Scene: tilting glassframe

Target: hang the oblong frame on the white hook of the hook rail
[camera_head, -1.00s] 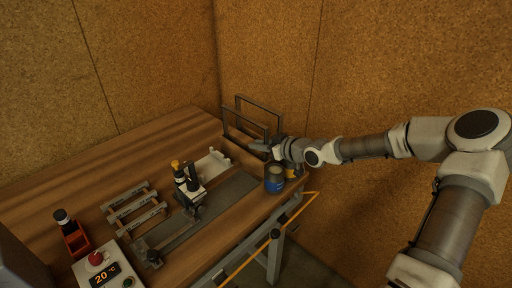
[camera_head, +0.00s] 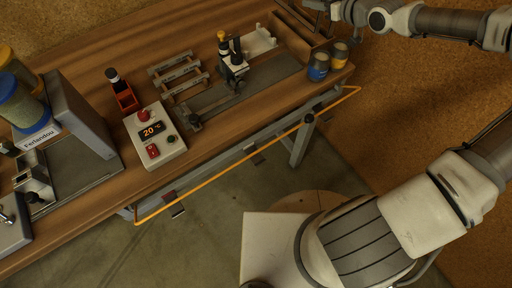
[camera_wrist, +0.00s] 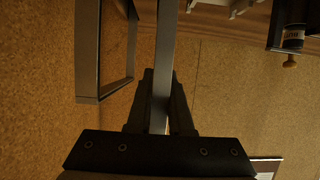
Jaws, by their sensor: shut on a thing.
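My gripper (camera_wrist: 161,80) is shut on an upright bar of a grey metal frame (camera_wrist: 164,40) in the wrist view. Only part of this frame shows, so its full shape cannot be told. A second grey frame (camera_wrist: 131,45) with a squared corner stands apart to its left. In the head view my gripper (camera_head: 330,9) is at the top edge, by the far right end of the bench, with the held frame mostly cut off. I cannot clearly make out the hook rail or its white hook.
The wooden bench (camera_head: 75,65) carries blue (camera_head: 318,68) and yellow (camera_head: 339,55) cans, a white holder (camera_head: 259,42), a grey rack (camera_head: 178,75), a red box (camera_head: 125,97) and a control box (camera_head: 155,137). An orange line (camera_head: 245,157) runs along its front. The floor before it looks open.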

